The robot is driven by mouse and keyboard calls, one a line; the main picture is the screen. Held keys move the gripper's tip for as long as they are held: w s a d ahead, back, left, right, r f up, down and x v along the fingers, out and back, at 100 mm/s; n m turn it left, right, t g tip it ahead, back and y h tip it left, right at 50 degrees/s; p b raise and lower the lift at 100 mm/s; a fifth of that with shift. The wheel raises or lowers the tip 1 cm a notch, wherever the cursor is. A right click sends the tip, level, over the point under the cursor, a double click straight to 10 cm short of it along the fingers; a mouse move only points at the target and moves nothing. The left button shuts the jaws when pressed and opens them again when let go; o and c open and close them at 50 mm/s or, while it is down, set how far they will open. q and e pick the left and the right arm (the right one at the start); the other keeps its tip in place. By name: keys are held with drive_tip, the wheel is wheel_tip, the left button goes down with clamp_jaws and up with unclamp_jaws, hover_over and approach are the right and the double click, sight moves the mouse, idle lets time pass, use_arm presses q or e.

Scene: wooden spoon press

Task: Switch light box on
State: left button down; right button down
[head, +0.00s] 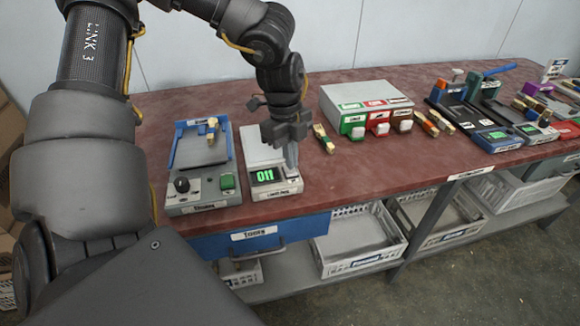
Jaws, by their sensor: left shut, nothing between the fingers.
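A white box-shaped device (253,146) with a label on its front stands on the red workbench and looks like the light box, but its label is too small to read surely. Its lit green display (265,175) seems to read "011". My right gripper is out of view.
A blue-grey device (198,187) with a black knob and green button stands close on the left. A box with green, red and brown switches (368,98) stands behind right. Small brass-coloured parts (324,139) lie between. More devices (497,139) crowd the right. Bare bench (370,170) lies front right.

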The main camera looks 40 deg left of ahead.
use_arm(q)
drive_tip(key=shift+f+b, duration=0.9)
idle(0.6)
drive_tip(key=shift+r, duration=0.15)
drive_tip(key=shift+r+p, duration=1.9)
drive_tip(key=shift+r, duration=1.55)
drive_tip(key=shift+f, duration=0.1)
